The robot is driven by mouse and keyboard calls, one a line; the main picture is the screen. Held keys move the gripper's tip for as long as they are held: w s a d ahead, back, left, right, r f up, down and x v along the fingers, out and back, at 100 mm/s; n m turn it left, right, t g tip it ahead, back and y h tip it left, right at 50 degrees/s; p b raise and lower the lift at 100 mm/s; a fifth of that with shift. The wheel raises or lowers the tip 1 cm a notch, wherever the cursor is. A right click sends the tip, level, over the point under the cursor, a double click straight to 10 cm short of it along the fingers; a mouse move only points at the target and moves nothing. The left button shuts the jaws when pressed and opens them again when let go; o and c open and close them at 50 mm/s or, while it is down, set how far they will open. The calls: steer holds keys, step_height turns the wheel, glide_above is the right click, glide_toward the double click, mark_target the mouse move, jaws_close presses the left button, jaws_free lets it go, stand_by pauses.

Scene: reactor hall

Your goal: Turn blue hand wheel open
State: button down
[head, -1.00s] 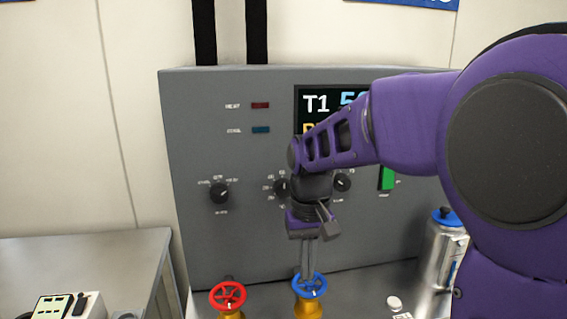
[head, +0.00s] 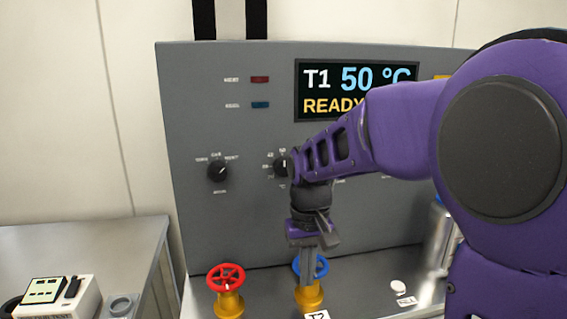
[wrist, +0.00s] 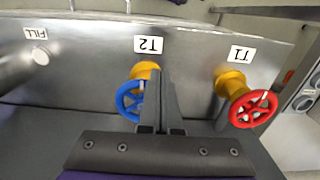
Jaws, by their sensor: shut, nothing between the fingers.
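The blue hand wheel (head: 321,266) sits on a yellow valve body (head: 308,297) at the foot of the grey panel, above a T2 label. In the wrist view the blue wheel (wrist: 130,101) is left of my fingers, its right side hidden by them. My gripper (head: 308,284) points down with its fingers shut and nothing between them. In the head view the fingers cover the wheel's left middle part. The fingers (wrist: 158,78) also show shut in the wrist view. I cannot tell whether they touch the wheel or pass through its spokes.
A red hand wheel (head: 226,277) on a similar yellow valve stands to the left, marked T1 in the wrist view. The display (head: 340,90) reads T1 50 °C and READY. A side bench (head: 90,250) is at left.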

steer(key=shift+w, duration=0.25)
stand_by(0.4)
steer(key=shift+d, duration=0.3)
steer(key=shift+w+d+p, duration=0.2)
steer(key=shift+d+p, duration=0.4)
steer(key=shift+d, duration=0.25)
steer(key=shift+w+d+p, duration=0.15)
steer(key=shift+d+p, duration=0.4)
steer(key=shift+d, duration=0.25)
steer(key=shift+w+d, duration=0.1)
steer(key=shift+d, duration=0.05)
step_height(320, 180, up, 6)
steer(key=p, duration=0.3)
steer(key=shift+s+d, duration=0.25)
steer(key=shift+s, duration=0.1)
